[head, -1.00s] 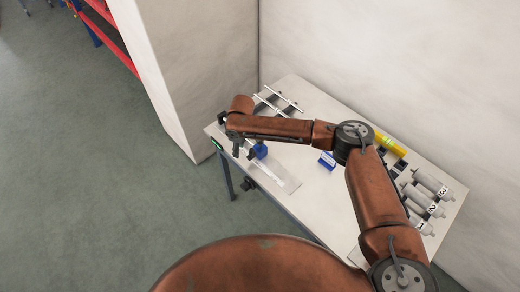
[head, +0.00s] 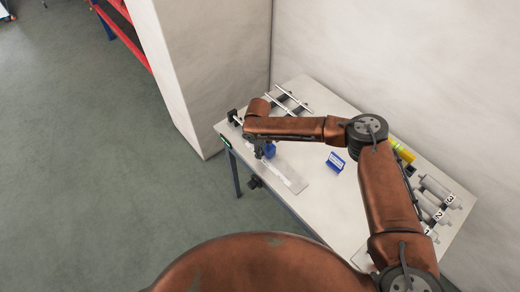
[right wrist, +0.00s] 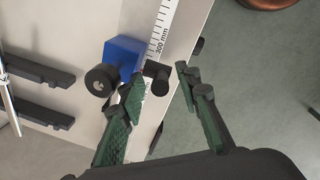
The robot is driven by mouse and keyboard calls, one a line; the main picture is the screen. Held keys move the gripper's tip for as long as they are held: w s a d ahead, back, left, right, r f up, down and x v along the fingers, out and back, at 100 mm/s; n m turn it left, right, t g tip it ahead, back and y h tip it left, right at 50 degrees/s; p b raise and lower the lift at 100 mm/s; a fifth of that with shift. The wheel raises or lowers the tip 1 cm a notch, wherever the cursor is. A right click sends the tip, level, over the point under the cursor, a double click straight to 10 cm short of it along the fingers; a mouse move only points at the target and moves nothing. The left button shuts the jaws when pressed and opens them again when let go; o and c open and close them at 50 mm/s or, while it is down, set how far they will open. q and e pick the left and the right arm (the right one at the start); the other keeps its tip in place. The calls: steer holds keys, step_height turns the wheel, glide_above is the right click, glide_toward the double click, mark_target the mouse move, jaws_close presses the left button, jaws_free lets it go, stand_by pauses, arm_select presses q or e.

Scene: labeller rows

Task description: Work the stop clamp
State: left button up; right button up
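The stop clamp is a blue block (head: 270,150) on the ruler rail of the table; it also shows in the right wrist view (right wrist: 122,58). A round black knob (right wrist: 100,81) sticks out from its near side, and a black piece (right wrist: 157,75) sits beside it at the scale. The scale strip (head: 275,172) is white and carries a "300 mm" mark. My right gripper (head: 259,153) is at the clamp. In the right wrist view its green-padded fingers (right wrist: 160,85) are apart, with the black piece just ahead of the gap. Contact cannot be told. My left gripper is not in view.
A blue sign (head: 335,162) stands mid-table. Numbered grey cylinders (head: 432,200) and a yellow roll (head: 402,151) lie at the right. Rails on dark supports (head: 289,100) are at the back left. A wall (head: 400,70) borders the table; its near edge faces open floor.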

jaws_close()
stand_by(0.3)
stand_by(0.4)
